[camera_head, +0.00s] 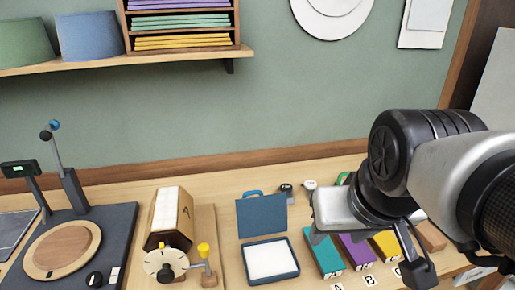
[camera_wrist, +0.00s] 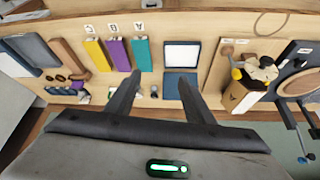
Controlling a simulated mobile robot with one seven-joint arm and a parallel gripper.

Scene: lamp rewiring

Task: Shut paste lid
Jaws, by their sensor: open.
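The paste box is a shallow blue case with a white filling (camera_head: 271,261), on the bench at centre; it also shows in the wrist view (camera_wrist: 182,56). Its blue lid (camera_head: 262,216) stands open, raised at the case's back edge, with a light blue tab on top. The lid also shows in the wrist view (camera_wrist: 181,86). My gripper (camera_head: 368,258) is open and empty, to the right of the lid in the head view and apart from it. In the wrist view its fingers (camera_wrist: 160,80) spread above the bench, the right fingertip overlapping the lid's edge.
Teal (camera_head: 324,253), purple (camera_head: 357,250) and yellow (camera_head: 385,245) blocks stand right of the case, beside letter cards. A wooden box (camera_head: 170,217) and a dial (camera_head: 166,265) stand left. A dark base with a round wooden disc (camera_head: 62,249) lies further left.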

